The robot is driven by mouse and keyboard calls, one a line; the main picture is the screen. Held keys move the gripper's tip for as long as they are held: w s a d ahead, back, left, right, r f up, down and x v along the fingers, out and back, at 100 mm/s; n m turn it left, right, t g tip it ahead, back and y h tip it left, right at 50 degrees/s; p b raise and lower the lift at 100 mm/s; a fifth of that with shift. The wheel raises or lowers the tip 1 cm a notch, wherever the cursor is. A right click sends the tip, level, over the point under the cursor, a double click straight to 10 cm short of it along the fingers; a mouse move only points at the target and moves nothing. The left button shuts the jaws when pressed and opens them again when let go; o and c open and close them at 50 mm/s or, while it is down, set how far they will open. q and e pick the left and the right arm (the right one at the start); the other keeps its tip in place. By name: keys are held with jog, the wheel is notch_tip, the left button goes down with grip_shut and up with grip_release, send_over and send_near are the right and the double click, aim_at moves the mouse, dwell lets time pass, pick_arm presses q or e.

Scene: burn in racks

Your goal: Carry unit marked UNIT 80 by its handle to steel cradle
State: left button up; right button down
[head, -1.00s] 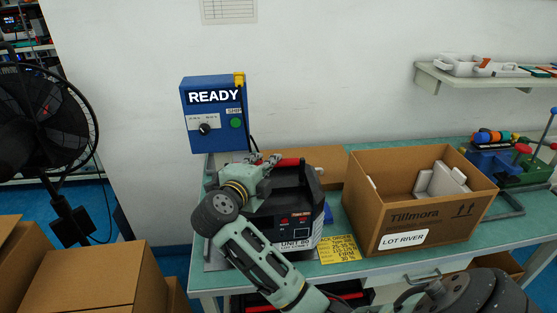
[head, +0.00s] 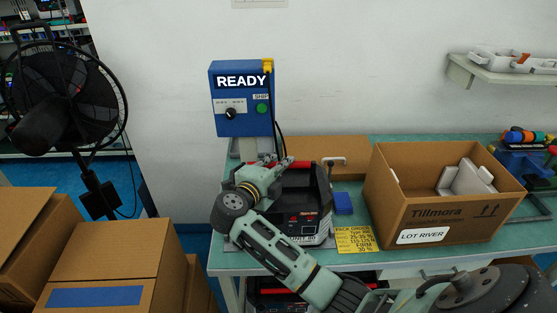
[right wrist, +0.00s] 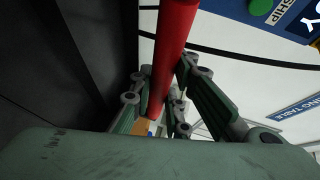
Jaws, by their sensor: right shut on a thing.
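The unit (head: 318,198), a black case with a grey front and red details, stands upright at the left end of the green bench. Its label is partly hidden by my arm. My right gripper (head: 274,164) is at its top, shut around the red handle (head: 302,164). In the right wrist view the fingers of my right gripper (right wrist: 160,100) close on both sides of the red handle (right wrist: 173,45). I cannot clearly pick out the steel cradle; the area under and left of the unit is largely covered by my arm. My left gripper is out of view.
A blue READY box (head: 241,100) with a cable stands behind the unit. A yellow card (head: 356,240), a blue block (head: 343,203) and an open cardboard box (head: 440,215) are to its right. A fan (head: 68,100) and cartons (head: 105,265) stand left of the bench.

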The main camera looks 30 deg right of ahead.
jog(key=c, duration=2.1)
grip_release()
jog(key=o, duration=0.4)
jog(key=shift+s+a+r, duration=0.15)
jog(key=shift+s, duration=0.1)
jog(key=shift+o, duration=0.2)
jog(key=shift+w, duration=0.1)
jog(key=b+v, duration=0.3)
jog(key=v, duration=0.9)
jog(key=shift+w, duration=0.1)
